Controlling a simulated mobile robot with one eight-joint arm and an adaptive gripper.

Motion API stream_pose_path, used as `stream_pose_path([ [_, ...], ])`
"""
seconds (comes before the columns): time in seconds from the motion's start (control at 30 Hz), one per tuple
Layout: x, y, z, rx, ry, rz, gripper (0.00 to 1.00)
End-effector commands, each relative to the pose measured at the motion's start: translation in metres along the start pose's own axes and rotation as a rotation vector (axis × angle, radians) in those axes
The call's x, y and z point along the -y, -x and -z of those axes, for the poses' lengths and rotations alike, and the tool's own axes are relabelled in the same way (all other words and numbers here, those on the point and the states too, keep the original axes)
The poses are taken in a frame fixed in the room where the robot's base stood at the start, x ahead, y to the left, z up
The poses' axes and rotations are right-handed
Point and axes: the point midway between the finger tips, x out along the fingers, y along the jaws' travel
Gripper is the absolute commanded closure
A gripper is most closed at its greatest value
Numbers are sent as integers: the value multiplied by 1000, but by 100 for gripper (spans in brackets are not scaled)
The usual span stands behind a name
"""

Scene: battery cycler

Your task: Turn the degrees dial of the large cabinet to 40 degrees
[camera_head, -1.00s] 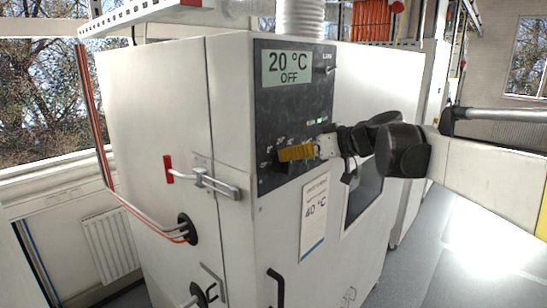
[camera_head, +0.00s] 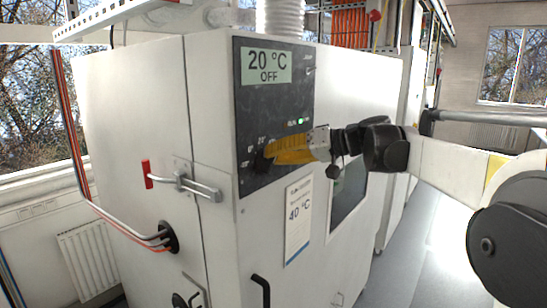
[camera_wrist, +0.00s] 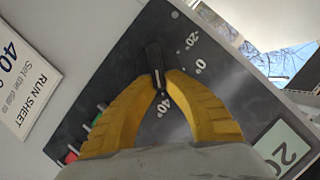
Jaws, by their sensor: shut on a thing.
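The large cabinet (camera_head: 150,110) is white with a dark control panel (camera_head: 290,95). Its display (camera_head: 266,66) reads 20 °C OFF. The degrees dial is a black elongated knob low on the panel; it shows in the wrist view (camera_wrist: 153,54). My gripper (camera_wrist: 160,78) has its yellow fingers shut on the knob from both sides. In the head view my gripper (camera_head: 266,158) hides most of the dial. In the wrist view, the knob's white-marked lower end points close to the 40° label (camera_wrist: 164,105). The -20° and 0° labels show right of the knob; other marks are hidden.
A run sheet (camera_head: 298,218) reading 40 °C hangs below the panel. A green light (camera_head: 300,121) is lit above the dial. A red-tipped latch handle (camera_head: 180,182) and a black handle (camera_head: 262,288) stick out of the cabinet. Floor is free at the right.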

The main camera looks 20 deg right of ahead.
Motion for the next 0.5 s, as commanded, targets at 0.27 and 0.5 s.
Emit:
stream_pose_path([
  [0.27,0,0,0,1,-3,2,100],
  [0.5,0,0,0,1,-3,2,64],
])
